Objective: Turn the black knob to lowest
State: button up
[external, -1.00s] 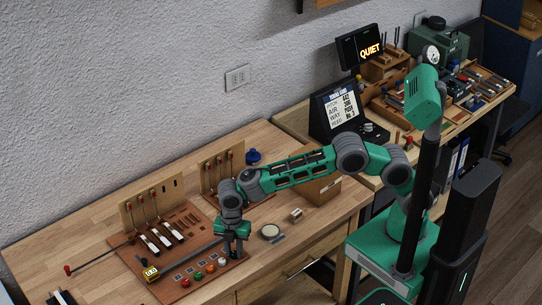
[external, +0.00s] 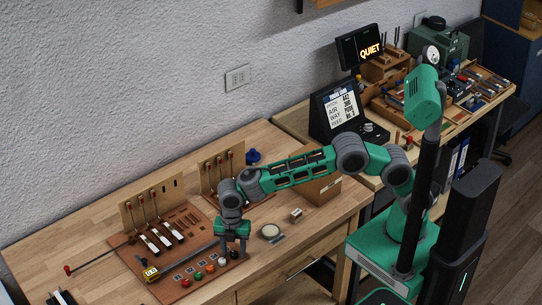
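The black knob (external: 234,254) is at the right end of a row of coloured knobs along the front edge of the brown board. It is small and partly hidden here, and I cannot read its setting. My gripper (external: 233,248) points down right over this end of the row. Its fingers look spread apart, one on each side of the black knob. I cannot tell whether they touch it.
The board (external: 127,246) also holds a piano action model with several hammers and keys. A round dish (external: 270,231) and a small wooden block (external: 296,215) lie right of my gripper. The front right of the bench is clear.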

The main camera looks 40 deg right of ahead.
aim_at(234, 253)
notch_tip(234, 253, up, 8)
jog(key=shift+f+b, duration=0.1)
jog(key=shift+b, duration=0.4)
